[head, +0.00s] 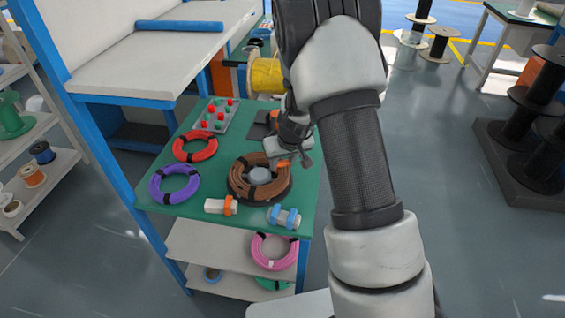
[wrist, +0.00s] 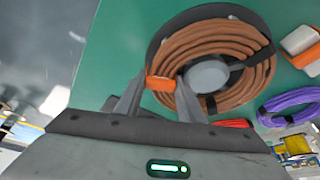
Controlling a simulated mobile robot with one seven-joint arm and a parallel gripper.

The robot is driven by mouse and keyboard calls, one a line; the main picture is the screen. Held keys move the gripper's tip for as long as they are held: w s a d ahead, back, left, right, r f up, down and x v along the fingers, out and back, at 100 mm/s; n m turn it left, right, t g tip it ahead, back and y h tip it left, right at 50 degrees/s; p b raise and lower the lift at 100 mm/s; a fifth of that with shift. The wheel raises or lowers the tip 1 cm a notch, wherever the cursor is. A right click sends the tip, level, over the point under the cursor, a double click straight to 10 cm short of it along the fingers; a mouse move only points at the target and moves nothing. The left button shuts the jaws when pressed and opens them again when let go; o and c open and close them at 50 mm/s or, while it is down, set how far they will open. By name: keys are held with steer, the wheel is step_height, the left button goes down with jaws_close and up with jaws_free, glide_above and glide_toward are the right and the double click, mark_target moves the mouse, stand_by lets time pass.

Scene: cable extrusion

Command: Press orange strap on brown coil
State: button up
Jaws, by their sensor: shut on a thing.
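The brown coil (head: 246,189) lies on the green table top, around a grey hub (head: 259,176), with black straps across it. In the wrist view the coil (wrist: 205,40) fills the upper middle. My gripper (head: 284,162) is over the coil's right side. In the wrist view my gripper (wrist: 160,90) has its fingers on both sides of an orange strap (wrist: 160,84), shut on it. The orange strap also shows in the head view (head: 284,166). It is at the coil's edge; I cannot tell whether it is pressed fully onto the coil.
A red coil (head: 196,147) and a purple coil (head: 163,184) lie left of the brown coil. A white block with an orange strap (head: 221,206) and one with blue straps (head: 284,216) lie at the front edge. A tray with red pieces (head: 216,117) and a yellow spool (head: 265,76) are behind.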

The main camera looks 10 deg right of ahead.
steer(key=shift+s+f, duration=0.1)
steer(key=shift+f, duration=0.1)
stand_by(0.7)
steer(key=o, duration=0.9)
steer(key=shift+a+r, duration=0.1)
steer(key=shift+a+r, duration=0.1)
steer(key=shift+r, duration=0.15)
step_height(320, 180, up, 3)
steer(key=shift+a+f+p, duration=0.1)
steer(key=shift+p, duration=0.95)
steer(key=shift+d+r+p, duration=0.15)
steer(key=shift+r+p, duration=0.75)
steer(key=shift+r, duration=0.3)
steer(key=shift+d+r+p, duration=0.15)
steer(key=shift+r+p, duration=0.7)
steer(key=shift+r, duration=0.3)
